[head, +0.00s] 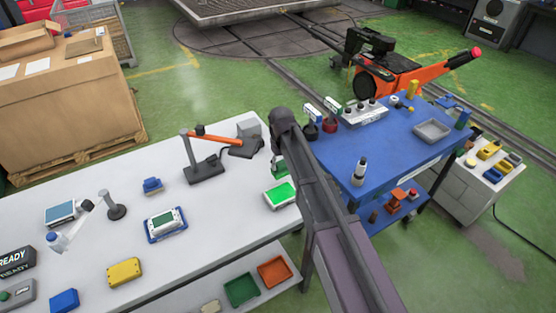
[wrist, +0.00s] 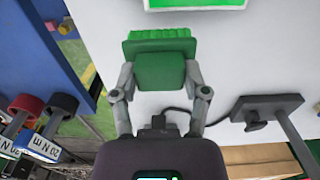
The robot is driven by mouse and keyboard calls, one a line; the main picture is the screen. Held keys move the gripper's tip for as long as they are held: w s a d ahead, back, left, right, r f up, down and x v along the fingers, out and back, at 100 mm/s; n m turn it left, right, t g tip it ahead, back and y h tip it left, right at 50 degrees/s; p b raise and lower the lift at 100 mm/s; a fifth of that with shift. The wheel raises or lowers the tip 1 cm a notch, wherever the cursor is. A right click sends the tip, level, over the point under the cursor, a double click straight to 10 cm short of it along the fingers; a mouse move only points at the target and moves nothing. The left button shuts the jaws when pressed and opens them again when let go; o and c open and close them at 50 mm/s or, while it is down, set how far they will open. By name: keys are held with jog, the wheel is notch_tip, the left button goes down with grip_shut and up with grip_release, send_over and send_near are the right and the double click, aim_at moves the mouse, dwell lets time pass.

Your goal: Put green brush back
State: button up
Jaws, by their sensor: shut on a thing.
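My gripper (wrist: 160,76) is shut on the green brush (wrist: 160,62), one finger on each side of its block. The bristles point away from my wrist, towards a green pad with a white frame (wrist: 195,3). In the head view the brush (head: 278,168) shows partly behind my arm, near the right end of the white table (head: 225,215). The framed green pad (head: 281,194) lies on the table just in front of it. The brush and pad look apart in the wrist view.
A dark stand with an orange arm (head: 205,168) is left of the brush. A device in a blue frame (head: 166,224) lies farther left. Right of my arm, a blue table (head: 385,150) holds a grey tray (head: 432,130) and a bottle (head: 359,172). A gap separates the tables.

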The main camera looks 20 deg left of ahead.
jog(key=w+a, duration=0.1)
jog(key=w, duration=0.2)
jog(key=w+a, duration=0.1)
jog(key=shift+w+a+f, duration=0.25)
jog(key=shift+w+a, duration=0.05)
jog(key=shift+a, duration=0.05)
jog(key=shift+w+a, duration=0.25)
jog(key=shift+w, duration=0.15)
jog(key=shift+w+a+f+b, duration=0.1)
jog(key=shift+w+f+b, duration=0.15)
jog(key=shift+b, duration=0.25)
jog(key=shift+s+f+b, duration=0.1)
jog(key=shift+f+b, duration=1.45)
jog(key=shift+f, duration=0.05)
jog(key=shift+f, duration=0.1)
jog(key=o, duration=1)
